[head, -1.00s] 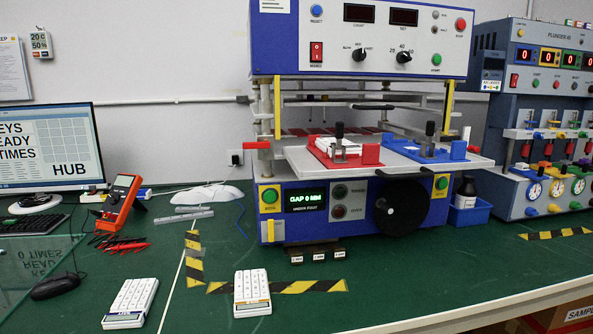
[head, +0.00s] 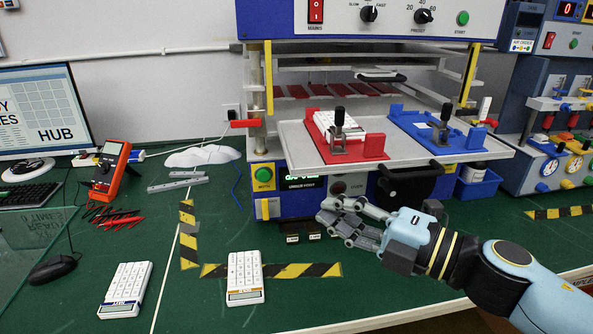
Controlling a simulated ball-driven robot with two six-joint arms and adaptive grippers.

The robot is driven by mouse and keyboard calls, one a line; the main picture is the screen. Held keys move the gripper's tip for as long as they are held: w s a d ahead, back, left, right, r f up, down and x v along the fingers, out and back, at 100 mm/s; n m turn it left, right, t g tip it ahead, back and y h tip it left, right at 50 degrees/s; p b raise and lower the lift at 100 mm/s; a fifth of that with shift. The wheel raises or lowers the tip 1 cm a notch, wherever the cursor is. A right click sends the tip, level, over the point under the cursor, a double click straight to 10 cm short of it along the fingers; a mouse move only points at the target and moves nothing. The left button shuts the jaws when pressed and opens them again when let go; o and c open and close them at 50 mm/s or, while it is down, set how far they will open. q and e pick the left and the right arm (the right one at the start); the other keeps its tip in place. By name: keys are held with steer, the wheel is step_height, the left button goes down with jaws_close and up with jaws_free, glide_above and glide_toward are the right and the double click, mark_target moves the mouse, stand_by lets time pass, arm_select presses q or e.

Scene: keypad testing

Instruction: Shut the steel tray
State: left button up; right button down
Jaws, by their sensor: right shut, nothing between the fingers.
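The steel tray (head: 287,131) sticks out from the front of the blue and white test machine (head: 262,190), pulled out toward me. It carries a red fixture (head: 374,147) with a white keypad (head: 325,122) and a blue fixture (head: 470,138), each with a black-knobbed clamp. My right gripper (head: 325,212) comes in from the right, below and in front of the tray, apart from it. Its fingers are shut and empty and point left. It hides part of the machine's lower front. My left gripper is not in view.
Two white keypads, one at left (head: 126,290) and one nearer the middle (head: 245,278), lie on the green bench by striped tape (head: 300,270). An orange multimeter (head: 110,170) stands at left. A blue bin (head: 483,184) and a second tester (head: 545,150) are at right.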

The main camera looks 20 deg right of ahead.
mark_target(284, 138)
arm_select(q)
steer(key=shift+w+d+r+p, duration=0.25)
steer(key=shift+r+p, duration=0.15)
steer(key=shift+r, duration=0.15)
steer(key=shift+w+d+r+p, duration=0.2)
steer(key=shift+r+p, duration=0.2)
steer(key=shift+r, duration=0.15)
arm_select(e)
steer(key=w+a, duration=0.2)
steer(key=w, duration=0.7)
steer(key=shift+w+a, duration=0.1)
steer(key=shift+a, duration=0.05)
steer(key=shift+w, duration=0.1)
